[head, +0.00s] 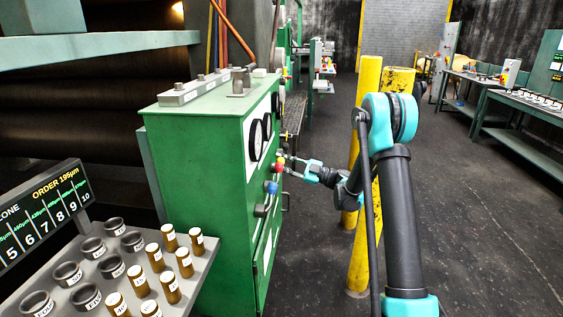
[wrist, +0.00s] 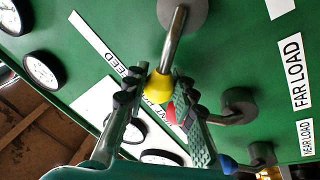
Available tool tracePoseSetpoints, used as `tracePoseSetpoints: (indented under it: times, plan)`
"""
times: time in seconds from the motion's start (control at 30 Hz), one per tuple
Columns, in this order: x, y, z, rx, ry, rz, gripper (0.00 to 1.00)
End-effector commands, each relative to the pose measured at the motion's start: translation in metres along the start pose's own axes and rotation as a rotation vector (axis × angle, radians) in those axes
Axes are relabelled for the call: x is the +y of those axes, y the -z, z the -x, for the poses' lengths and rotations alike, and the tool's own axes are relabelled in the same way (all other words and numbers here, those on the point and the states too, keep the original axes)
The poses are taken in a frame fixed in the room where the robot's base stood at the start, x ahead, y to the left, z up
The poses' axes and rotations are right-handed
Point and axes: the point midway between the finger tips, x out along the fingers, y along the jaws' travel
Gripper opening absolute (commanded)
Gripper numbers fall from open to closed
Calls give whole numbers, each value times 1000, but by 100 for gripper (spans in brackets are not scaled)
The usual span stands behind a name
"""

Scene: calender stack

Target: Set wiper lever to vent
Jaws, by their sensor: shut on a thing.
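A lever with a yellow knob (wrist: 159,87) hangs from a round grey hub (wrist: 183,12) on the green cabinet face in the wrist view. My gripper (wrist: 157,84) has its two fingers on either side of the yellow knob and is shut on it. In the head view my gripper (head: 284,164) reaches the cabinet front from the right. A white label under the fingers is partly hidden; only some letters, such as "VENT", show. I cannot read a wiper label.
A red knob (wrist: 181,113) is partly hidden behind the right finger. A blue-knobbed lever (head: 271,187) sits lower on the green cabinet (head: 200,165). "FAR LOAD" and "NEAR LOAD" labels and gauges (wrist: 43,70) are close by. Yellow posts (head: 358,240) stand beside my arm.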

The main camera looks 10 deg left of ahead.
Motion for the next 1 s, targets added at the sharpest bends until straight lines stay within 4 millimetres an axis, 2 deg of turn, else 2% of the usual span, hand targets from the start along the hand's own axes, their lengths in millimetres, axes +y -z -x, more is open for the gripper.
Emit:
tracePoseSetpoints:
  times: [0.47, 0.5, 0.67, 1.0]
  plan:
    - [-2, 0, 1, 2, 5, 18, 0]
    - [-2, 0, 1, 2, 5, 17, 27]
    - [-2, 0, 1, 2, 5, 17, 47]
    - [-1, 0, 2, 2, 3, 16, 47]
